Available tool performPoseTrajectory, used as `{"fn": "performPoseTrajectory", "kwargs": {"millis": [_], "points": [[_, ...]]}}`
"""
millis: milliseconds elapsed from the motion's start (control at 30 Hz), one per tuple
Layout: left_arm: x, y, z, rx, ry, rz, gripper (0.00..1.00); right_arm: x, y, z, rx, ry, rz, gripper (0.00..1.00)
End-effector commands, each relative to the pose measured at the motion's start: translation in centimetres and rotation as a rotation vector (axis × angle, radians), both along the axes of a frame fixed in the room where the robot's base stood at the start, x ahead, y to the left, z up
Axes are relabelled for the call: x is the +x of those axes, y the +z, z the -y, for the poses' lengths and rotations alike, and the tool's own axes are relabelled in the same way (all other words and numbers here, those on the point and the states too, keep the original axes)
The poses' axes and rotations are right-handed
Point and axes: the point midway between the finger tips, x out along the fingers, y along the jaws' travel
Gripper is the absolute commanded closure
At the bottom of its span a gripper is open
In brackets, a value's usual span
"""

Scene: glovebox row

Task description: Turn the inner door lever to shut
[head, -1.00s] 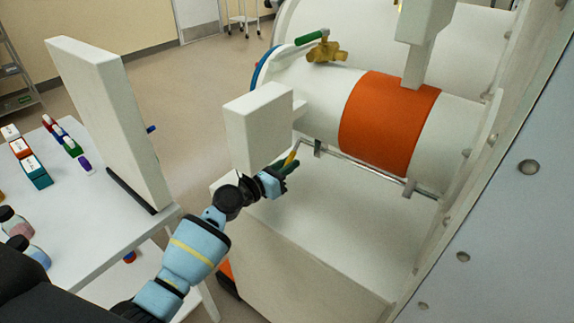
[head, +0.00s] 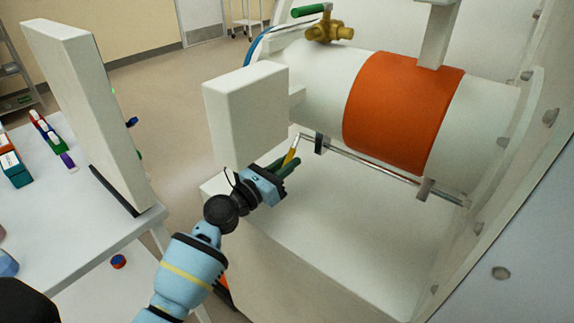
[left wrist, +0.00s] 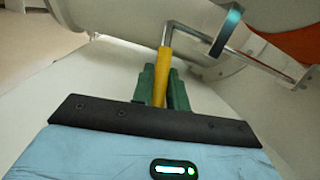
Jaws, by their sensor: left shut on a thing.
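The lever has a yellow handle (head: 292,150) joined to a thin metal rod (head: 365,166) that runs along the underside of the white cylinder with the orange band. My left gripper (head: 285,166) has its green fingers shut on the yellow handle. In the left wrist view the fingers (left wrist: 163,87) sit on both sides of the yellow handle (left wrist: 164,62), whose upper end meets the rod (left wrist: 210,46). The lower end of the handle is hidden between the fingers. My right gripper is out of view.
The orange-banded cylinder (head: 312,78) stands above a pale ledge (head: 310,225). A thick white door slab (head: 248,110) is close behind my gripper. A brass valve with a green handle (head: 308,10) sits above. A table (head: 60,225) with another upright white panel (head: 90,105) stands left.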

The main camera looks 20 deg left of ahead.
Motion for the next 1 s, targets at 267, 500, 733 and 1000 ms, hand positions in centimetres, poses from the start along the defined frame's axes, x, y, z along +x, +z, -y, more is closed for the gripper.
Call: {"fn": "performPoseTrajectory", "kwargs": {"millis": [267, 500, 733, 1000], "points": [[0.0, -0.1, 0.1, 0.002, -0.001, -0.002, 0.63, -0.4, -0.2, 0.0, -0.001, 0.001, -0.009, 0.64], [0.0, -0.1, 0.0, 0.002, 0.0, -0.001, 0.63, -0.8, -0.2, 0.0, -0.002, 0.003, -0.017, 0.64], [-1.8, -0.4, -1.0, 0.002, 0.001, -0.002, 0.63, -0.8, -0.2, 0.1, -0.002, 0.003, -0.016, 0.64], [-5.4, -1.3, -2.9, 0.002, 0.0, -0.003, 0.63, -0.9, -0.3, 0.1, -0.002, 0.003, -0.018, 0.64]]}}
